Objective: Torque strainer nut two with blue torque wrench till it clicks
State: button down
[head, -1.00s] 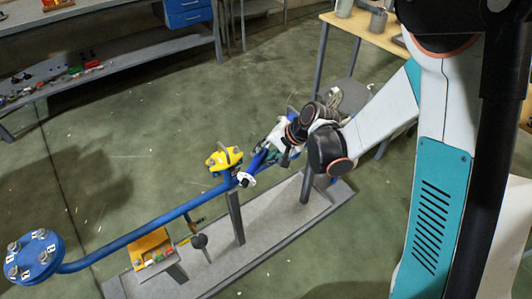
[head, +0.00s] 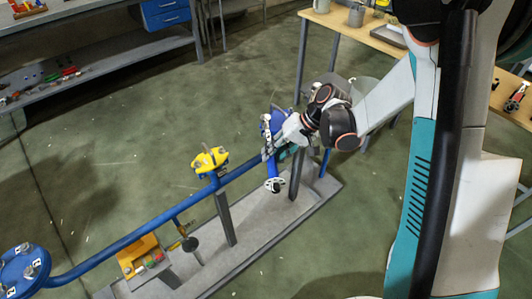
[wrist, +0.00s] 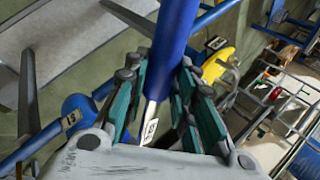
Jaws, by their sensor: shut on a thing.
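My gripper (head: 284,143) is shut on the blue torque wrench, whose blue handle (head: 271,167) points down toward the viewer in the head view. In the wrist view, the wrench's blue handle (wrist: 174,45) and bright metal shaft lie between the green-padded fingers (wrist: 158,100). A small label (wrist: 150,130) shows on the shaft. A blue part (head: 276,121) shows just behind my gripper, partly covered by it. A blue flange (head: 22,270) with several tagged nuts is at lower left, well away from my gripper. I cannot tell which nut is two, or whether the wrench touches one.
A blue pipe (head: 130,235) runs along a grey base with posts (head: 226,220). A yellow fitting (head: 209,159) sits on the pipe left of my gripper. A wooden table (head: 335,22) stands behind. The floor at left is open.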

jog(key=w+d+n+g, duration=0.2)
jog(key=d+n, duration=0.1)
jog(key=d, duration=0.2)
jog(key=w+d+n+g+h, duration=0.1)
jog(key=w+d+n+g, duration=0.1)
jog(key=d+n, duration=0.2)
jog(key=shift+d+g, duration=0.3)
jog(key=shift+d, duration=0.45)
jog(key=s+a, duration=0.1)
jog(key=a+m+t, duration=0.1)
jog(key=shift+s+a+m, duration=0.3)
jog(key=shift+s+a, duration=0.05)
dwell(0.3)
jog(key=shift+s+a+m+t+y, duration=0.2)
jog(key=shift+s+a+m+t, duration=0.15)
jog(key=shift+a+m, duration=0.3)
jog(key=shift+s+a+m+t+y, duration=0.25)
jog(key=shift+a+m+t, duration=0.2)
jog(key=shift+a, duration=0.35)
